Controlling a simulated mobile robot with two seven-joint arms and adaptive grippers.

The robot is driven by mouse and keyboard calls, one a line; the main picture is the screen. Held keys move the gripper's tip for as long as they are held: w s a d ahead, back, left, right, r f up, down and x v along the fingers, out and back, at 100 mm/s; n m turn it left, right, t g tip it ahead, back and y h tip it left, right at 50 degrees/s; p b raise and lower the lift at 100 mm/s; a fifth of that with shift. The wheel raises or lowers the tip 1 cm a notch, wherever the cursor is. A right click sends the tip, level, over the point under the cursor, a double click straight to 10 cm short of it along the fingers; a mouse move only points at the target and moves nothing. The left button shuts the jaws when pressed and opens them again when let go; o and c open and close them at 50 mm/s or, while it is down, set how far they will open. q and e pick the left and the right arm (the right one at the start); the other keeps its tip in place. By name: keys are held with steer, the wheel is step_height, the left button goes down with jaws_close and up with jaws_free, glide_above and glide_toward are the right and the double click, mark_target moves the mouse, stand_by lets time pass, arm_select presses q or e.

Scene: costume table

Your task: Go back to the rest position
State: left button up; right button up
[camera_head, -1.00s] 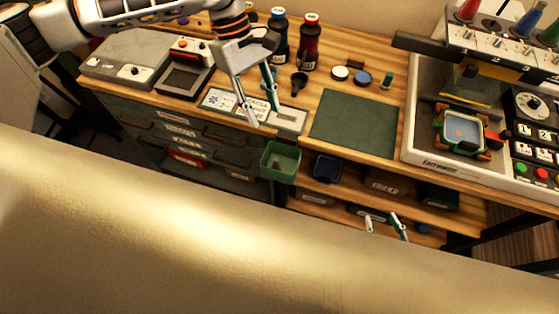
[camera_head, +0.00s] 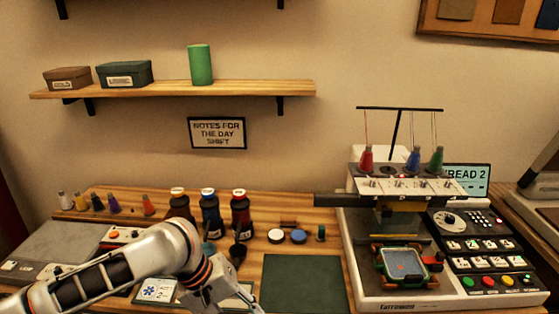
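My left arm comes in from the lower left over the table. Its gripper (camera_head: 222,298) is at the bottom edge of the head view, left of the dark green mat (camera_head: 303,286). The fingers are mostly cut off by the frame edge, so I cannot tell their opening or whether they hold anything. My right gripper is not in view.
The wooden table (camera_head: 326,238) holds several dark bottles (camera_head: 209,214), small thread cones (camera_head: 112,203), and a white embroidery machine (camera_head: 356,290) with a hooped frame (camera_head: 402,263). A wall shelf (camera_head: 165,91) carries two boxes and a green cylinder (camera_head: 200,65). The mat is bare.

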arm_select(q)
steer(key=a+f+m+t+y, duration=0.3)
steer(key=a+f+m+t, duration=0.1)
steer(key=a+m+t, duration=0.5)
steer(key=s+a+f+g+y, duration=0.1)
steer(key=s+a+y, duration=0.15)
steer(key=a, duration=0.45)
steer(key=s+a+f+m+y, duration=0.1)
steer(key=s+a+y, duration=0.1)
steer(key=s+a, duration=0.3)
steer(key=s+a+f+g+y, duration=0.1)
steer(key=s+a+y, duration=0.15)
steer(key=a, duration=0.55)
steer(key=w+d+f+n+t+h, duration=0.2)
steer(key=d+f+h, duration=0.5)
steer(key=d+f, duration=0.6)
steer(key=d+t, duration=0.1)
steer(key=d, duration=0.2)
steer(key=shift+d+f+t+h, duration=0.2)
steer(key=shift+t+h, duration=0.1)
steer(key=shift+h, duration=0.1)
